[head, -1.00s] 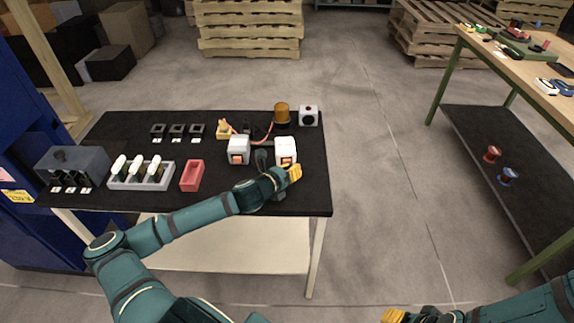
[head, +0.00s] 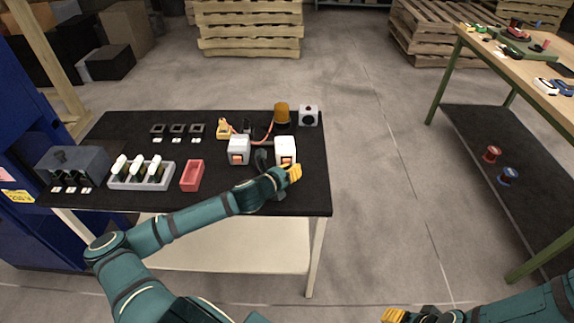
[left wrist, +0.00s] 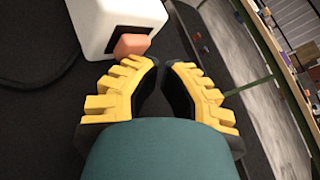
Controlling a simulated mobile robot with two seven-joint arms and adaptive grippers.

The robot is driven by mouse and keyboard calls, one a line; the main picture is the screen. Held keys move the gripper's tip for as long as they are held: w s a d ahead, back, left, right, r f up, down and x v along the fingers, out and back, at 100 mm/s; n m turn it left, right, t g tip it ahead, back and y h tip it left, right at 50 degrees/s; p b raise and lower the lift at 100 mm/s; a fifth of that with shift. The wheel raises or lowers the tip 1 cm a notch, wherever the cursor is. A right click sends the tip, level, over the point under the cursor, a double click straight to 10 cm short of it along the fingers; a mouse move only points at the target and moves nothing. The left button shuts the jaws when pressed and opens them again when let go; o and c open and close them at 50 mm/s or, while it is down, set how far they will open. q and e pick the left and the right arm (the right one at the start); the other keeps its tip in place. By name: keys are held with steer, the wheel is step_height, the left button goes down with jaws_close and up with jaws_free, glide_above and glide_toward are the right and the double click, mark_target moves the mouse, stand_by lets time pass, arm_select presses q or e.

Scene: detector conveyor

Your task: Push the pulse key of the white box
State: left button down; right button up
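Two white boxes with orange keys stand on the black table top: a left one (head: 238,146) and a right one (head: 285,146). I cannot tell from a label which is the pulse one. My left gripper (head: 293,173) is just in front of the right box. In the left wrist view, that white box (left wrist: 105,22) and its orange key (left wrist: 132,45) lie just beyond the fingertips (left wrist: 161,64), to their left. The fingertips are close together with nothing between them. They look apart from the key. My right gripper (head: 393,315) is partly visible at the bottom edge; its fingertips are unclear.
An amber lamp (head: 282,114) and a grey-white box with a dark disc (head: 308,115) stand behind. A red tray (head: 192,175), a pale rack with several white-topped items (head: 115,184) and a grey box (head: 90,160) are to the left. The table's right edge is close to the gripper.

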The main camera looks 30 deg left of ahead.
mark_target(294, 195)
arm_select(q)
steer(key=shift+s+d, duration=0.6)
steer(key=shift+s, duration=0.2)
steer(key=shift+s+d+p, duration=0.45)
steer(key=shift+s+d, duration=0.35)
steer(key=shift+s, duration=0.2)
steer(key=shift+s+d+p, duration=0.4)
steer(key=shift+s+d, duration=0.4)
steer(key=shift+s, duration=0.15)
